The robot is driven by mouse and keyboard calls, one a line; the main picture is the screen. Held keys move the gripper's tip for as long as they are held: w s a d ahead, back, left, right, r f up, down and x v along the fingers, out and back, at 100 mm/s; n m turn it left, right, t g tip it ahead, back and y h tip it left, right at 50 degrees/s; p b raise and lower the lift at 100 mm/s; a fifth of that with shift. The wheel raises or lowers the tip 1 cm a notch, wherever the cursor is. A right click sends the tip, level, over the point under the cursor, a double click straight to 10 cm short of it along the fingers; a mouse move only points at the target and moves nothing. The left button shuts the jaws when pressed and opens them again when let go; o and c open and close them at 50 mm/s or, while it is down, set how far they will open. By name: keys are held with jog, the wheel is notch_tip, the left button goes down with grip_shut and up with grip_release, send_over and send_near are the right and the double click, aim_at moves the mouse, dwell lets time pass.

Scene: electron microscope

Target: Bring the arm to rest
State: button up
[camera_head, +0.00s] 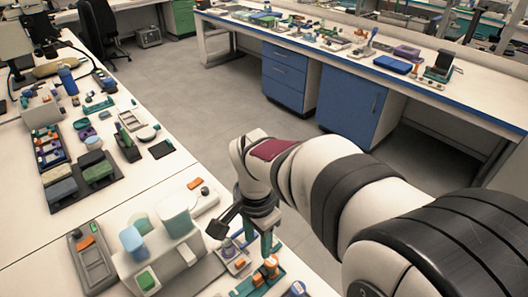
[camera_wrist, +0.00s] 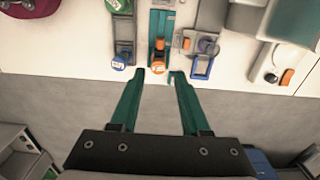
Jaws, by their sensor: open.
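My gripper (camera_wrist: 157,76) shows in the wrist view with its two green fingers spread apart and nothing between them. The fingertips lie over the edge of the white bench, just short of a teal holder (camera_wrist: 161,22) with an orange knob (camera_wrist: 159,44). In the head view my gripper (camera_head: 258,246) hangs at the end of my bent arm, pointing down above the near bench. My arm hides part of the floor and the bench's right side.
A white device with a blue cylinder (camera_head: 132,240) stands left of my gripper. A grey box (camera_head: 77,262) with buttons lies farther left. The grey floor (camera_head: 200,95) is open between the near bench and the blue cabinets (camera_head: 350,106). A blue-tagged holder (camera_wrist: 121,54) sits beside the teal one.

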jog(key=s+d+r+n+y, duration=0.1)
jog(key=s+d, duration=0.3)
jog(key=s, duration=0.5)
jog(key=s+d+r+n, duration=0.2)
jog(key=s+d, duration=0.3)
jog(key=s, duration=0.3)
jog(key=shift+s+d+y, duration=0.3)
jog(key=shift+s+y, duration=0.05)
jog(key=shift+y, duration=0.05)
